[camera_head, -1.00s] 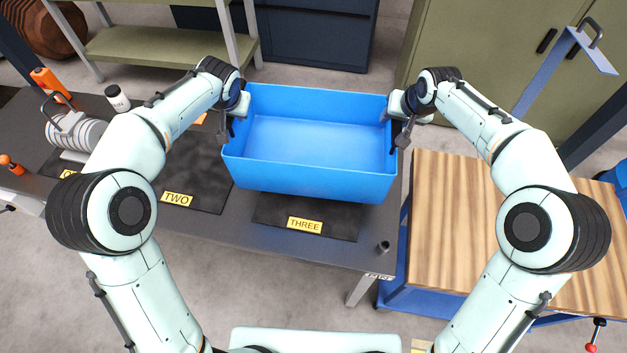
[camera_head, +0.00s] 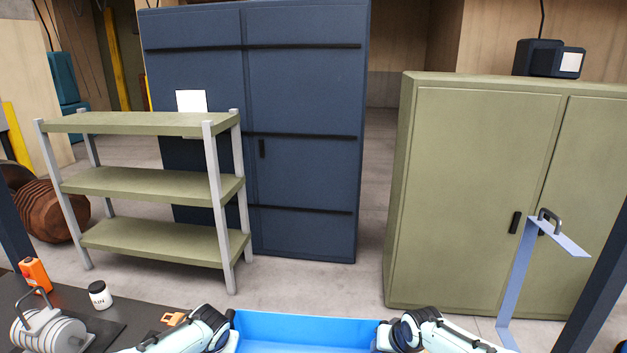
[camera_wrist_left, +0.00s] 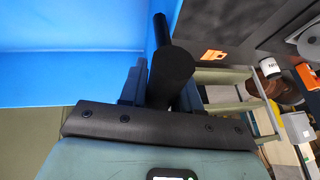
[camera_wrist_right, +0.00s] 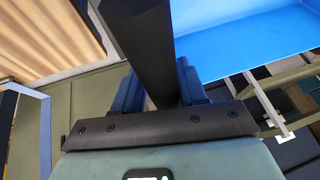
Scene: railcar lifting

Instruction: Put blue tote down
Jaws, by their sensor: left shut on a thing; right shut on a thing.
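The blue tote (camera_head: 308,328) shows at the bottom edge of the head view, with only its far wall and part of its inside in the picture. My left gripper (camera_head: 226,330) is at its left side and my right gripper (camera_head: 388,335) is at its right side. In the left wrist view the left gripper (camera_wrist_left: 160,85) is shut on a dark bar beside the tote (camera_wrist_left: 75,70). In the right wrist view the right gripper (camera_wrist_right: 155,90) is shut on a similar dark bar beside the tote (camera_wrist_right: 245,45). The tote's underside is hidden.
The dark table (camera_head: 140,318) holds a white jar (camera_head: 99,294), an orange device (camera_head: 36,275) and a silver cylinder with a handle (camera_head: 50,332). Behind stand an olive shelf unit (camera_head: 150,182), a dark blue cabinet (camera_head: 305,110) and an olive cabinet (camera_head: 480,190).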

